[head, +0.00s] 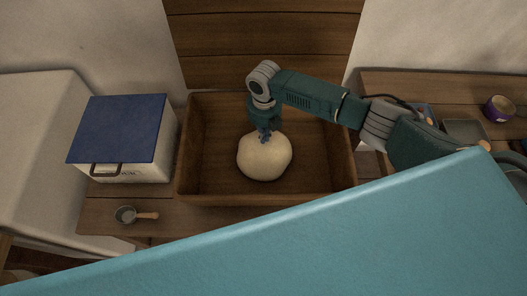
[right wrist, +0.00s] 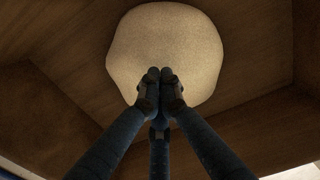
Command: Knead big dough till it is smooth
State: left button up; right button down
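My right gripper (head: 265,137) points down at the dough's upper edge in the head view. In the right wrist view the gripper's fingertips (right wrist: 160,76) are together with nothing seen between them, in front of the dough (right wrist: 165,45). I cannot tell whether they touch it. My left gripper is in neither view.
A white box with a blue lid (head: 122,128) stands left of the trough. A small scoop (head: 127,215) with a wooden handle lies in front of that box. A purple cup (head: 498,108) and a grey tray (head: 463,130) are at the right. The trough is free around the dough.

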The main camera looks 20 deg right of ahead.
dwell(0.3)
jog(key=shift+f+b, duration=1)
jog(key=shift+f, duration=0.2)
jog(key=shift+s, duration=0.15)
jog(key=shift+f, duration=0.45)
dwell(1.0)
notch_tip(320, 180, up, 4)
jog(key=p, duration=0.3)
jog(key=shift+f, duration=0.2)
jog(key=shift+f, duration=0.1)
